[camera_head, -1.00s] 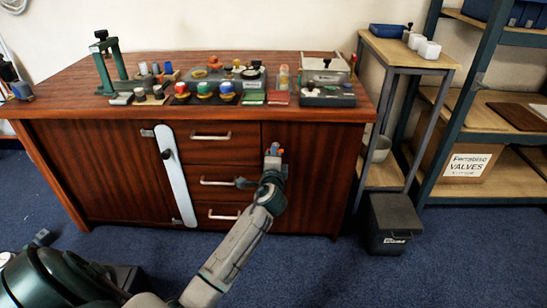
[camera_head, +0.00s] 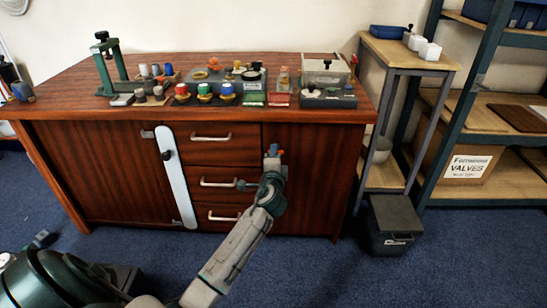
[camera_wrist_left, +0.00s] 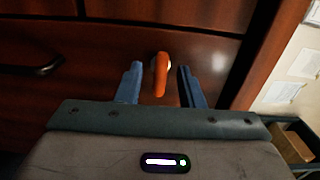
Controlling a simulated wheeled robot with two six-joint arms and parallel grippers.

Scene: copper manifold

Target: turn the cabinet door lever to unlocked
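The orange door lever (camera_wrist_left: 160,76) is on the dark red-brown cabinet door (camera_wrist_left: 110,45). In the left wrist view it hangs from its pivot, pointing down the picture toward my gripper. My left gripper (camera_wrist_left: 157,84) is open, with one blue finger on each side of the lever and a visible gap on both sides. In the head view the left gripper (camera_head: 273,151) is in front of the cabinet's right door (camera_head: 315,185), near its upper left. Only a speck of orange shows there, mostly hidden by the fingers. My right gripper is not in view.
Drawers with metal handles (camera_head: 211,137) lie left of the door. A long white strip (camera_head: 175,180) with a black knob stands left of them. The cabinet top holds valves and a green press (camera_head: 110,65). A black bin (camera_head: 392,222) stands on the floor at right.

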